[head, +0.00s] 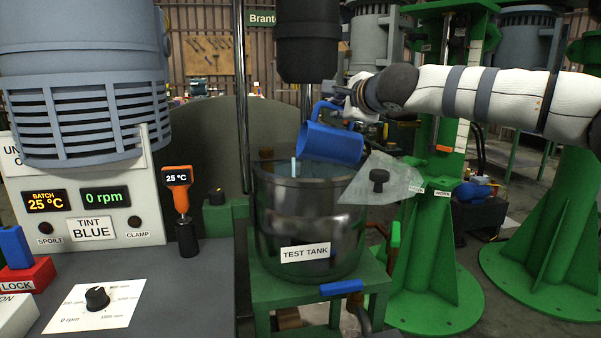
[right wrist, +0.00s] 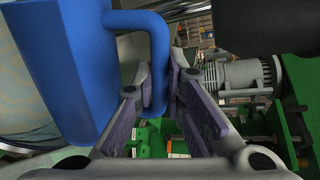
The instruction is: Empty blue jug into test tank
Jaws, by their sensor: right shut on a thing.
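The blue jug (head: 331,143) is tilted over the test tank (head: 309,226), with its mouth toward the left and its base toward the right. My right gripper (head: 338,92) is shut on the jug's handle, above the tank's right side. In the right wrist view the jug (right wrist: 65,65) fills the left, and its handle passes between the fingers of my right gripper (right wrist: 160,88). The inside of the jug is hidden, and I cannot tell whether liquid is in it. My left gripper is not in view.
A clear lid with a black knob (head: 379,180) is at the tank's right rim. A dark cylinder (head: 308,45) hangs above the tank. A control panel (head: 85,215) and a thermometer (head: 177,190) stand to the left. Green machine stands (head: 430,240) are to the right.

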